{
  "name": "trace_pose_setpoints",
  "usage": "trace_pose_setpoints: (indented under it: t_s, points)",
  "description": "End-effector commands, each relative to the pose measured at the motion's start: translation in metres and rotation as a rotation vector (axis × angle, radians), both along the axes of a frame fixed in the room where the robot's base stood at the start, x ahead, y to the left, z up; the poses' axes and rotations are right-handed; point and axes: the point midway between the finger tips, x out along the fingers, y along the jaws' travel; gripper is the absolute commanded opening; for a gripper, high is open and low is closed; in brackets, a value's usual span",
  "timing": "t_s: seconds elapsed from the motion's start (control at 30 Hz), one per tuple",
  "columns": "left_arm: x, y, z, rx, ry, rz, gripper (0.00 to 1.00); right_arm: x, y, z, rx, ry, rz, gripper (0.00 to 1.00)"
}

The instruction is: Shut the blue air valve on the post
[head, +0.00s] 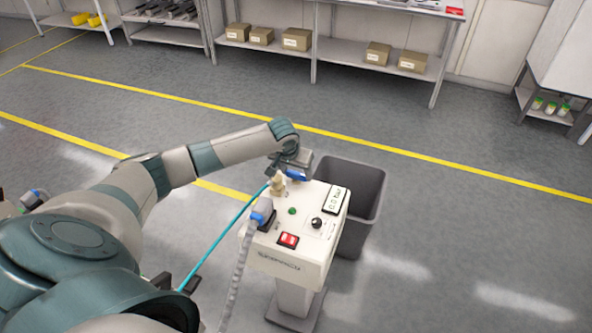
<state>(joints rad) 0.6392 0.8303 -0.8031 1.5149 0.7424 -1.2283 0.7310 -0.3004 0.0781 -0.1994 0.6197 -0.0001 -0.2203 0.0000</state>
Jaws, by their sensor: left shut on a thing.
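The blue air valve (297,175) is on the back edge of a cream control box on a post (293,296). Only part of its blue handle shows beside my gripper. A brass-coloured fitting (278,186) stands by it, with a teal hose (225,232) running down to the left. My left gripper (286,172) reaches over the box's back left corner and is shut on the blue valve handle. The fingertips are small and partly hidden. My right gripper is not in view.
The box top carries a display (337,201), a black knob (317,223), a green button (292,211), a red switch (288,240) and a blue-grey plug (263,211) with a grey cable. A dark bin (371,190) stands behind. The floor to the right is clear.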

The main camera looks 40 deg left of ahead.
Motion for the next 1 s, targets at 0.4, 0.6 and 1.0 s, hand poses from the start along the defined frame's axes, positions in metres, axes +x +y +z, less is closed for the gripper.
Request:
trace_pose_setpoints:
  t_s: [0.4, 0.6, 1.0]
  points:
    - [0.0, 0.0, 0.0, 0.001, -0.001, -0.001, 0.78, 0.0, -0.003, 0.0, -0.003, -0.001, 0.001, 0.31]
    - [-0.001, 0.0, 0.003, 0.001, -0.001, -0.001, 0.78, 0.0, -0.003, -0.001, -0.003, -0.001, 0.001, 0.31]
    - [-0.018, -0.004, 0.045, 0.001, -0.004, -0.002, 0.78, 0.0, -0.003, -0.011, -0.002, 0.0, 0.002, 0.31]
